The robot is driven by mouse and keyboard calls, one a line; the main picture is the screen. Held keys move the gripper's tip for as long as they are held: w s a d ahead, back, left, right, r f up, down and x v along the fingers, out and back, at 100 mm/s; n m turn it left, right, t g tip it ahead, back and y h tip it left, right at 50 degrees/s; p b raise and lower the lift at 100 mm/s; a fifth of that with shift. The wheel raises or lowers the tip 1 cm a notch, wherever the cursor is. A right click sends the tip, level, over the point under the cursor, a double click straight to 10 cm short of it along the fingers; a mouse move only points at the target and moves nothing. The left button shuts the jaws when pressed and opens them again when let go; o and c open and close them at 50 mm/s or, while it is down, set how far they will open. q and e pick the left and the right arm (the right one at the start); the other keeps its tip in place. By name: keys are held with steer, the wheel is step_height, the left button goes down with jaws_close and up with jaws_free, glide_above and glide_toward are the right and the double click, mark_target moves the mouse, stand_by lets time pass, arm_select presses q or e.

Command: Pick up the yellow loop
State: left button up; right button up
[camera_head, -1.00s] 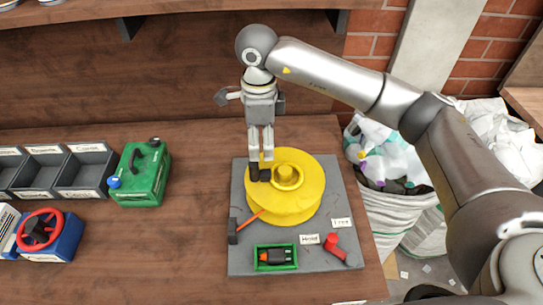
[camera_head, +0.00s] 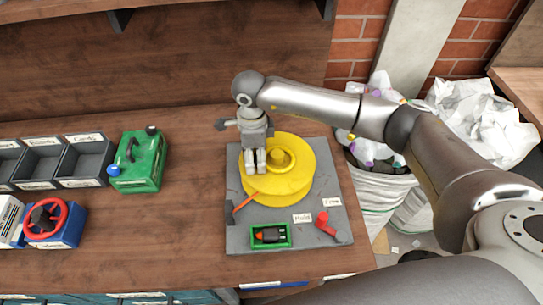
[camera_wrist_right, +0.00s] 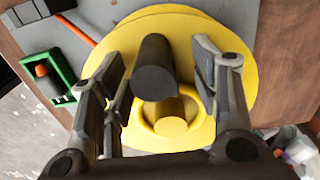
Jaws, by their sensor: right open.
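The yellow loop (camera_head: 279,160) is a raised ring around a short peg at the middle of a yellow disc (camera_head: 290,188). The disc lies on a grey board (camera_head: 240,240). My right gripper (camera_head: 254,168) points down over the disc's left part, beside the loop. In the right wrist view its fingers (camera_wrist_right: 160,85) are open, with a dark upright cylinder (camera_wrist_right: 155,82) between them. The loop (camera_wrist_right: 138,125) shows just beyond this cylinder, which hides part of it. My left gripper is not in view.
A green canister (camera_head: 138,160), grey bins (camera_head: 88,160) and a red wheel (camera_head: 45,218) stand left. White sacks (camera_head: 380,190) stand right. Bare table lies between canister and board.

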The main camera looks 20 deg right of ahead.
steer(key=c, duration=1)
steer(key=shift+c, duration=0.2)
